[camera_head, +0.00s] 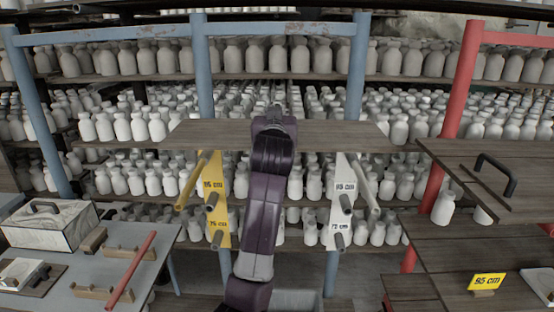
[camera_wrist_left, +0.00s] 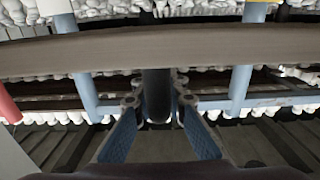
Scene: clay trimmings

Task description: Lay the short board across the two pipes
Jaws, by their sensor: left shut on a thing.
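The short board (camera_head: 345,137) is level, spanning left to right above the tops of the yellow post (camera_head: 215,172) and the white post (camera_head: 343,172). The posts carry 95 cm and 75 cm labels. Pipes show at them: a yellow pipe (camera_head: 190,184) on the left and a grey pipe (camera_head: 369,186) on the right. I cannot tell whether the board touches them. My left gripper (camera_wrist_left: 158,100) is shut on the board's dark handle (camera_wrist_left: 157,84); the board (camera_wrist_left: 235,48) crosses this view. In the head view my wrist hides the fingers. My right gripper is not in view.
Shelves of pale bottles fill the back, between blue posts (camera_head: 204,70) and a red post (camera_head: 460,80). At right, another board with a black handle (camera_head: 497,172) and a yellow 95 cm sign (camera_head: 487,282) sit on tables. The left table (camera_head: 75,278) holds a box and a red rod.

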